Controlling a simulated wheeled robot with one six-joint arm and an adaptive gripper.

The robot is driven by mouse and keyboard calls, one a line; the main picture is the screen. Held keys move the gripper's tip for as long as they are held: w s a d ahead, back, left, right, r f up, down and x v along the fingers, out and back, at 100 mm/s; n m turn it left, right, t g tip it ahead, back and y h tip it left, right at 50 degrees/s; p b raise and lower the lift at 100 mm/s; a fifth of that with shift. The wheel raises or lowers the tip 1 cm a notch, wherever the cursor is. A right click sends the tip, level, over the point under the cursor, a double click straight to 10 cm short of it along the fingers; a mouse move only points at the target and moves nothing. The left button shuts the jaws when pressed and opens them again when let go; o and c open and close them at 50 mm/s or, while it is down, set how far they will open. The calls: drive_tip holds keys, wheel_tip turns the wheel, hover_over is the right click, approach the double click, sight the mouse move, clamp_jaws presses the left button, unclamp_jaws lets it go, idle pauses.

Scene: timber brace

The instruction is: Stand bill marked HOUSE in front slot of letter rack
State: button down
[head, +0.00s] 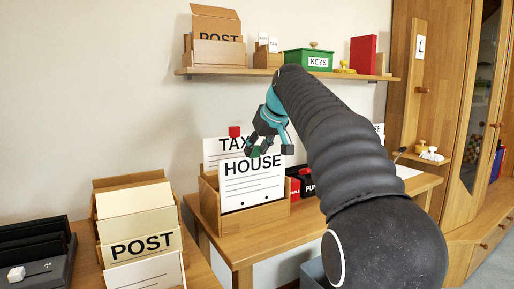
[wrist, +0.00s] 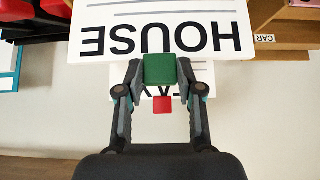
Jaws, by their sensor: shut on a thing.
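The HOUSE bill (head: 252,190) is a white upright card with black lettering and a green tab (wrist: 160,69) at its top. My gripper (head: 258,150) is shut on that tab and holds the bill at the wooden letter rack (head: 210,207). In the wrist view the HOUSE bill (wrist: 160,30) appears upside down. Its lower edge shows just above the rack's front board; I cannot tell whether it is inside the slot. The TAX bill (head: 215,147), with a red tab (head: 234,131), stands behind it in the rack, partly hidden.
POST boxes (head: 140,246) stand at the lower left. Red and black boxes (head: 306,182) sit right of the rack. A shelf (head: 225,71) above holds a green KEYS box (head: 308,62). My arm hides much of the right side of the desk.

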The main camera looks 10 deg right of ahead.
drive_tip(key=shift+f+b, duration=1.85)
drive_tip(key=shift+f, duration=0.65)
drive_tip(key=c, duration=0.7)
unclamp_jaws()
drive_tip(key=shift+o, duration=0.4)
drive_tip(key=o, duration=0.4)
drive_tip(key=shift+o, duration=0.2)
wheel_tip(320, 180, up, 8)
drive_tip(key=p, duration=0.5)
hover_over(255, 169)
drive_tip(key=s, duration=0.1)
drive_tip(key=shift+s+d, duration=0.15)
